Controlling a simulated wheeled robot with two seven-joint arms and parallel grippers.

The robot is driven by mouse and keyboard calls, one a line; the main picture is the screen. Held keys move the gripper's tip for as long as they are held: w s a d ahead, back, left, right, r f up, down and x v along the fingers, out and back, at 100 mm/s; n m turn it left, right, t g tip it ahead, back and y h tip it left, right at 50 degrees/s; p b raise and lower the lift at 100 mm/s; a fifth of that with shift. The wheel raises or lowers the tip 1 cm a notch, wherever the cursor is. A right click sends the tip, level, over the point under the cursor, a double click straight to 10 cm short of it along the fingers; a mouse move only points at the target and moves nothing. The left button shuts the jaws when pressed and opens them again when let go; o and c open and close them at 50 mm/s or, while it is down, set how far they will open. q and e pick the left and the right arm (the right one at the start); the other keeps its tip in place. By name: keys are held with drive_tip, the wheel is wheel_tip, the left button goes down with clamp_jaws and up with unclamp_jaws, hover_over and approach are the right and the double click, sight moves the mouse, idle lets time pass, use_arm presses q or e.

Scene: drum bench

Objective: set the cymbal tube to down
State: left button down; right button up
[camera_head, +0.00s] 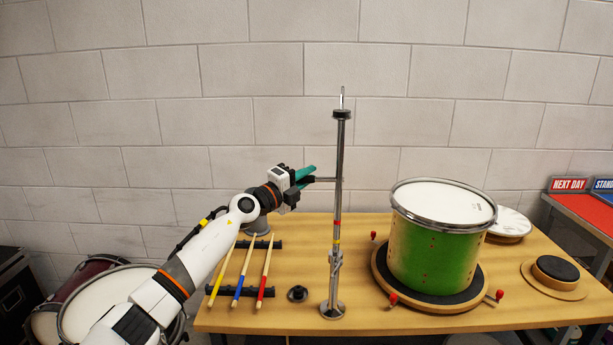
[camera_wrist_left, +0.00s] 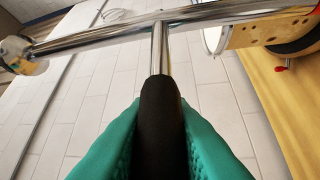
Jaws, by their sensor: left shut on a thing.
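The cymbal stand (camera_head: 333,270) stands upright on the bench, with a chrome tube (camera_head: 340,150) that rises high and has a black disc near its top (camera_head: 341,114). Red and yellow bands mark the tube lower down. A short side handle (camera_head: 325,179) with a dark grip sticks out to the left of the tube. My left gripper (camera_head: 307,174), with teal fingers, is shut on this handle. In the left wrist view the black grip (camera_wrist_left: 160,125) lies between the teal fingers (camera_wrist_left: 160,150), and its chrome rod joins the tube (camera_wrist_left: 200,18). My right gripper is not in view.
A green drum (camera_head: 440,245) sits on a round black-topped base right of the stand. Drumsticks (camera_head: 242,272) lie on a black rack to the left. A small black knob-like part (camera_head: 297,294) lies near the stand base. A round pad (camera_head: 556,270) is at the right.

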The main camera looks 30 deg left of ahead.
use_arm(q)
wheel_tip(320, 180, down, 16)
drive_tip(key=b, duration=1)
drive_tip(key=shift+f, duration=0.15)
drive_tip(key=shift+d+f, duration=0.1)
drive_tip(key=c, duration=1.5)
unclamp_jaws()
drive_tip(key=shift+o, duration=1)
